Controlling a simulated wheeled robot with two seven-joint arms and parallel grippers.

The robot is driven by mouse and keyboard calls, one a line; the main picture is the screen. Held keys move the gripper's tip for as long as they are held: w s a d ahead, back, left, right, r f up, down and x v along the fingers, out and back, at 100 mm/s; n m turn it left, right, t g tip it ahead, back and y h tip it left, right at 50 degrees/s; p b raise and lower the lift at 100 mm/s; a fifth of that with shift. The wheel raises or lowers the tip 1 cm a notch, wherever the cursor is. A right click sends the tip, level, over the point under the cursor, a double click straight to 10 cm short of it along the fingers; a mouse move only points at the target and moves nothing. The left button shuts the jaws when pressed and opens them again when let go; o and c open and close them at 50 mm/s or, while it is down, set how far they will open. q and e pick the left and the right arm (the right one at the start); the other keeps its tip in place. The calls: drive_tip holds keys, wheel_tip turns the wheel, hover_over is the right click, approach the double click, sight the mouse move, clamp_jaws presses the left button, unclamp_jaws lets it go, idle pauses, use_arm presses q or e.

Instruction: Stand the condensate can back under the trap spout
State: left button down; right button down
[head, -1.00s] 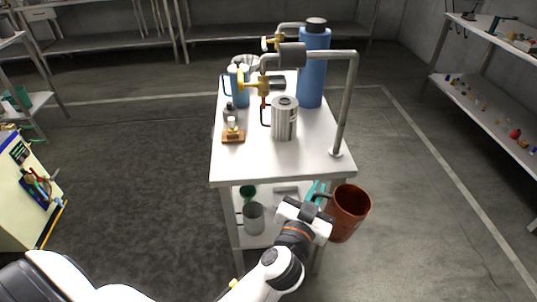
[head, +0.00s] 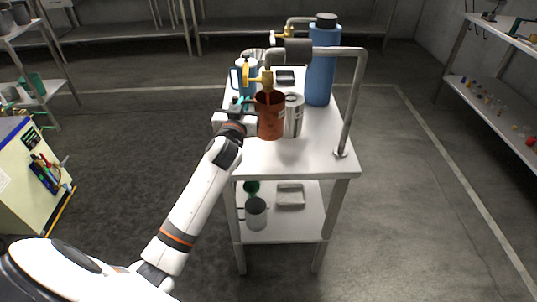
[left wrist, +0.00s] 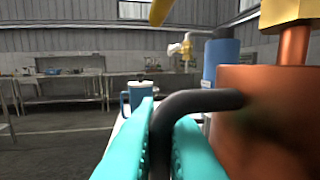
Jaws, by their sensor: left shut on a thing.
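The copper-coloured can (head: 270,122) is upright over the tabletop, just below the brass trap valve (head: 266,80) and its spout. It also shows in the left wrist view (left wrist: 262,125), where a copper spout pipe (left wrist: 294,45) comes down at its rim. I cannot tell whether its base touches the table. My left gripper (head: 247,104) is shut on the can's dark handle (left wrist: 205,101), at the can's left side. Its teal fingers stand either side of the handle in the left wrist view. My right gripper is not in view.
A silver canister (head: 294,116) stands close to the can's right, partly hidden. A blue cylinder (head: 321,70) and a grey pipe post (head: 352,105) stand further right. A blue mug (left wrist: 140,94) stands behind. The table's front (head: 290,158) is clear. A grey jug (head: 256,214) is on the lower shelf.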

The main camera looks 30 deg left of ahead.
use_arm(q)
drive_tip(key=shift+a+f+b, duration=0.15)
drive_tip(key=shift+f+b, duration=0.3)
drive_tip(key=shift+f, duration=1.75)
drive_tip(key=shift+a+f+b, duration=0.1)
drive_tip(key=shift+f+b, duration=0.3)
drive_tip(key=shift+f, duration=1.75)
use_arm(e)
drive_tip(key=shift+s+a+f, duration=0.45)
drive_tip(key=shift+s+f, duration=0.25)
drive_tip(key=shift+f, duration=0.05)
use_arm(q)
drive_tip(key=shift+f, duration=0.15)
drive_tip(key=c, duration=1.5)
unclamp_jaws()
drive_tip(key=shift+c, duration=0.2)
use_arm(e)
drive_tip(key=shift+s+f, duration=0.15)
